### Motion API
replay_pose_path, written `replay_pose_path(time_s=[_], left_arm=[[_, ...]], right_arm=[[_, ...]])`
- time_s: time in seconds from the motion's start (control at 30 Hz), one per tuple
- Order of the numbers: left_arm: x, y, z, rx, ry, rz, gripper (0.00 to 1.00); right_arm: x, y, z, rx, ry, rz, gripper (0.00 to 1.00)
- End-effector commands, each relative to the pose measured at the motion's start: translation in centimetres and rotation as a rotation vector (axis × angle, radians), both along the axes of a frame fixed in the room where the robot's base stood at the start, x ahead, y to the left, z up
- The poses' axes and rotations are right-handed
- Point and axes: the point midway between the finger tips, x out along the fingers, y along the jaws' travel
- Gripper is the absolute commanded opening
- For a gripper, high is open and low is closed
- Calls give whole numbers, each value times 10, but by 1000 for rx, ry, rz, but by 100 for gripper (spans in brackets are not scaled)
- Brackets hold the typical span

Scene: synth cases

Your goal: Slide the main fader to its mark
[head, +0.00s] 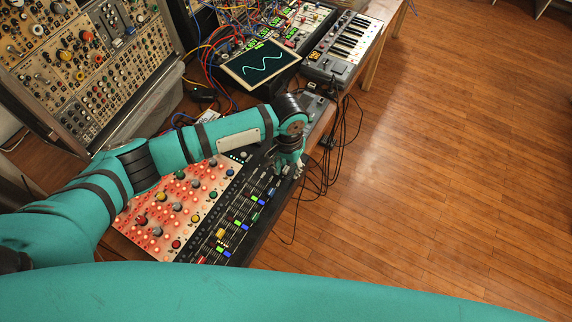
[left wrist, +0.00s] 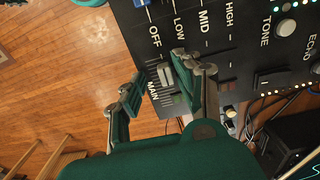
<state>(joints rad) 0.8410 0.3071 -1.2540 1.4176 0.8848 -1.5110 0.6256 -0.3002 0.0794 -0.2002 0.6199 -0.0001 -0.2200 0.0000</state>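The main fader's pale grey cap (left wrist: 164,75) shows in the left wrist view, on a scaled slot beside the printed word MAIN (left wrist: 153,91) on the dark panel. My left gripper (left wrist: 158,77) has its fingers spread apart, one on each side of the cap. The right-hand finger is close to the cap; I cannot tell whether it touches. A gap shows on the other side. In the head view my left gripper (head: 289,168) is low over the upper right end of the mixing console (head: 265,222) and hides the fader. The fader's mark is not clear. My right gripper is not in view.
OFF, LOW, MID and HIGH labels and a TONE knob (left wrist: 286,27) lie near the fader. Several coloured faders fill the console beside a lit knob panel (head: 165,215). Loose black cables (head: 335,160) hang at the table edge. The wooden floor (head: 440,150) is clear.

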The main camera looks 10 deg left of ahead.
Motion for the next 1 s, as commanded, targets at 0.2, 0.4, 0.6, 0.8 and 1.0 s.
replay_pose_path(time_s=[0.2,0.4,0.6,0.8,1.0], left_arm=[[0,2,0,3,0,1,37],[1,1,12,1,-2,1,37],[2,1,51,0,-3,0,37],[1,0,92,2,-3,-1,37],[0,0,115,2,-1,0,37]], right_arm=[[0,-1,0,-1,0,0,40],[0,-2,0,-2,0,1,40],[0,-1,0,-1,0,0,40],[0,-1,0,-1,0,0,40],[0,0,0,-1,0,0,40]])
